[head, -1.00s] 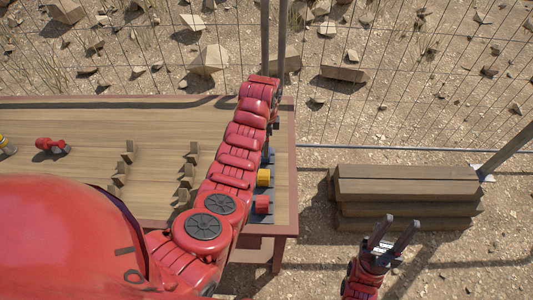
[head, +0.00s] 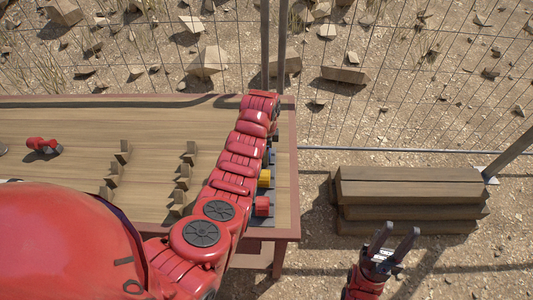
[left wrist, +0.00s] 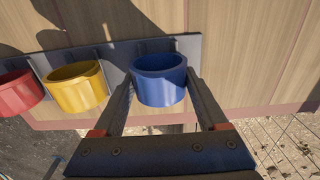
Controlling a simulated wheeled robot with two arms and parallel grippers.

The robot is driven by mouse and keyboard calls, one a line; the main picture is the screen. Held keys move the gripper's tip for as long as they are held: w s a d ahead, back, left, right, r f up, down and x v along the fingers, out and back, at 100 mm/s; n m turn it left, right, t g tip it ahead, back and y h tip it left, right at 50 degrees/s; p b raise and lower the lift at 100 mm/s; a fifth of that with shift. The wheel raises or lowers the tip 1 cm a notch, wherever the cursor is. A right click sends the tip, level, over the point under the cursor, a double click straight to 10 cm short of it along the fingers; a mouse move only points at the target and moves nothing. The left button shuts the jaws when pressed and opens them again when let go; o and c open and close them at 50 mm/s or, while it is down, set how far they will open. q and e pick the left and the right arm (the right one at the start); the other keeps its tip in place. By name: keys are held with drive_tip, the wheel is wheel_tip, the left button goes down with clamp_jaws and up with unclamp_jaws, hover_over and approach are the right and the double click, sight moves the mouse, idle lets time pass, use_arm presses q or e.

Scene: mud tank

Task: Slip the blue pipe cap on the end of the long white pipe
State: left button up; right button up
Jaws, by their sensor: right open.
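The blue pipe cap (left wrist: 160,82) is a short open ring on a dark holder strip (left wrist: 110,62) in the left wrist view. My left gripper (left wrist: 160,88) has one finger on each side of it; whether they press on it I cannot tell. In the head view my left arm hides its own gripper and most of the blue cap. My right gripper (head: 393,243) is open and empty, off the table at the lower right. I do not make out the long white pipe in either view.
A yellow cap (left wrist: 77,86) and a red cap (left wrist: 18,92) stand beside the blue one. Several wooden notched supports (head: 184,176) and a red object (head: 42,146) are on the table (head: 75,120). Stacked planks (head: 408,188) lie to the right, before a wire fence.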

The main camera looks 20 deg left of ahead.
use_arm(q)
drive_tip(key=c, duration=0.4)
drive_tip(key=shift+w+r+p, duration=0.1)
drive_tip(key=shift+r+p, duration=0.2)
drive_tip(key=shift+r, duration=0.35)
drive_tip(key=shift+r+p, duration=0.75)
drive_tip(key=shift+r, duration=2.6)
